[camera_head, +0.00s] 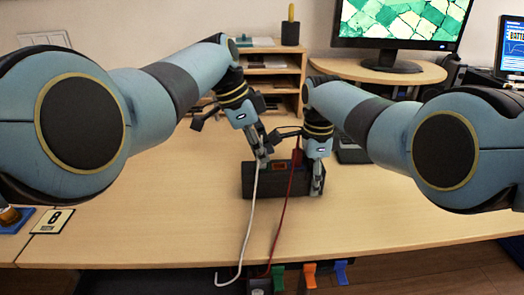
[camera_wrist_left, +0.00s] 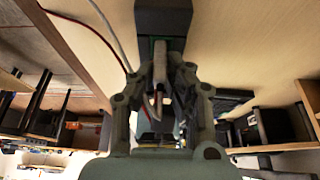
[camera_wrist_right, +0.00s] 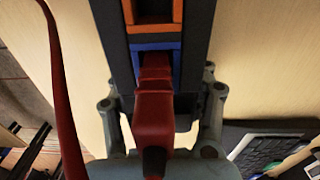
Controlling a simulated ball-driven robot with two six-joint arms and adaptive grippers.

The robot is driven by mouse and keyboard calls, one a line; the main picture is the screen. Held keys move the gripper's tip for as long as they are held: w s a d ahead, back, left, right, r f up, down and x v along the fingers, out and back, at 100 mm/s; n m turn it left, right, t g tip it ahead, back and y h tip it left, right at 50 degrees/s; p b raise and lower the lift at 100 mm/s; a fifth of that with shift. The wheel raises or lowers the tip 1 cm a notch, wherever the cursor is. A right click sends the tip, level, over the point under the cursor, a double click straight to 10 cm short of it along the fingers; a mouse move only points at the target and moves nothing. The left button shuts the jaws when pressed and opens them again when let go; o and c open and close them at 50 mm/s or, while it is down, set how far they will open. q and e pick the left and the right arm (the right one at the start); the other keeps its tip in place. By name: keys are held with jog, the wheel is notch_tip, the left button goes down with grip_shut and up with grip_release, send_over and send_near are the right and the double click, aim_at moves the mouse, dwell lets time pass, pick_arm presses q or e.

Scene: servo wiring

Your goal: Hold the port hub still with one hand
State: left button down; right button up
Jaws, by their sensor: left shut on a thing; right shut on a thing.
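The port hub (camera_head: 262,186) is a dark, long block on the table. In the right wrist view the hub (camera_wrist_right: 104,45) has an orange-framed port and a blue-framed port. A red plug (camera_wrist_right: 154,112) stands at the blue port, seemingly in it. My right gripper (camera_head: 318,186) is shut on the hub's right end, its fingers on either side of the body. My left gripper (camera_head: 265,161) is at the hub's left end, shut on the white cable's plug (camera_wrist_left: 159,65) by a green port. How deep that plug sits is hidden by the fingers.
The white cable (camera_head: 247,225) and red cable (camera_head: 282,225) run to the table's front edge. Green, orange and blue clips (camera_head: 310,275) hang there. A small shelf (camera_head: 270,75) and a monitor (camera_head: 398,25) stand behind.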

pick_arm(q)
jog(key=shift+d+r, duration=0.15)
jog(key=shift+r, duration=0.2)
jog(key=shift+w+d+r, duration=0.1)
jog(key=shift+d+r, duration=0.1)
jog(key=shift+r, duration=0.7)
pick_arm(e)
jog(key=shift+s+f, duration=0.25)
jog(key=shift+f, duration=0.05)
pick_arm(q)
jog(key=shift+r, duration=0.45)
pick_arm(e)
jog(key=shift+a, duration=0.15)
pick_arm(q)
jog(key=shift+r, duration=1.8)
pick_arm(e)
jog(key=shift+a, duration=0.1)
jog(key=shift+r, duration=0.1)
pick_arm(q)
jog(key=shift+a+f, duration=0.1)
pick_arm(e)
jog(key=o, duration=0.8)
pick_arm(q)
jog(key=shift+f, duration=0.2)
pick_arm(e)
jog(key=o, duration=0.5)
jog(key=shift+w+r, duration=0.1)
jog(key=shift+w, duration=0.1)
pick_arm(q)
jog(key=shift+s, duration=0.2)
